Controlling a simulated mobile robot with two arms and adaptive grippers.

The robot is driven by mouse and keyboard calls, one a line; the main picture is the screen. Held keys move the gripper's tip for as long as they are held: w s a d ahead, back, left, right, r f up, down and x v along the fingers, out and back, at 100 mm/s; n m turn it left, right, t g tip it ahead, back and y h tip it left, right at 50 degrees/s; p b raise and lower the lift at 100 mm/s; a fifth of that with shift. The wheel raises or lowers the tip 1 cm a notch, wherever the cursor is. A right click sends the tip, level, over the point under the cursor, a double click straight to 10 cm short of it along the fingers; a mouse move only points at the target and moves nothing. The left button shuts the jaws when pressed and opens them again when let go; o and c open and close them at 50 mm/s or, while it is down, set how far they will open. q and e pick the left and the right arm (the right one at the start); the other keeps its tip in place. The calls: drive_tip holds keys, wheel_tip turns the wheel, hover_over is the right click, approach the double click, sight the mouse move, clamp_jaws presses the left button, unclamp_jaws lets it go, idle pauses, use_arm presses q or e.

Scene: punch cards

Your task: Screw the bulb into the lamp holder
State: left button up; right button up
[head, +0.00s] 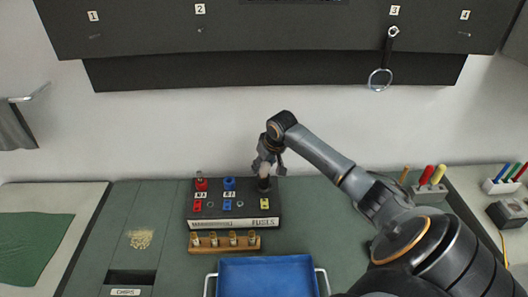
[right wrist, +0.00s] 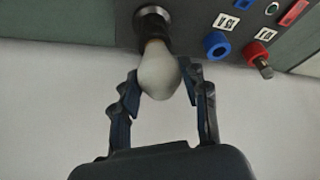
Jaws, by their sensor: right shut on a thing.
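The white bulb (right wrist: 158,74) is between the fingers of my right gripper (right wrist: 160,86) in the right wrist view. It also shows small and partly covered under the gripper in the head view. My right gripper (head: 266,165) is shut on the bulb, above the right end of the black panel (head: 236,203). The bulb's neck points at the dark round lamp holder (right wrist: 151,14) and meets or overlaps it; I cannot tell how deep the base sits. The holder (head: 264,184) shows below the gripper in the head view. My left gripper is not in view.
The panel carries red and blue sockets (head: 229,184) left of the holder. A wooden rack (head: 224,249) with several fuses stands before it, then a blue tray (head: 265,262). Screwdrivers in a stand (head: 430,190) are at the right. The bench left of the panel is mostly clear.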

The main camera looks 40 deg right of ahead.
drive_tip(key=m, duration=0.1)
drive_tip(key=m+h, duration=0.1)
drive_tip(key=m, duration=0.2)
drive_tip(key=shift+a+f+g, duration=0.1)
drive_tip(key=shift+a+g, duration=0.15)
drive_tip(key=shift+g, duration=0.15)
drive_tip(key=m+h, duration=0.1)
drive_tip(key=m, duration=0.2)
drive_tip(key=shift+d, duration=0.1)
drive_tip(key=o, duration=1.1)
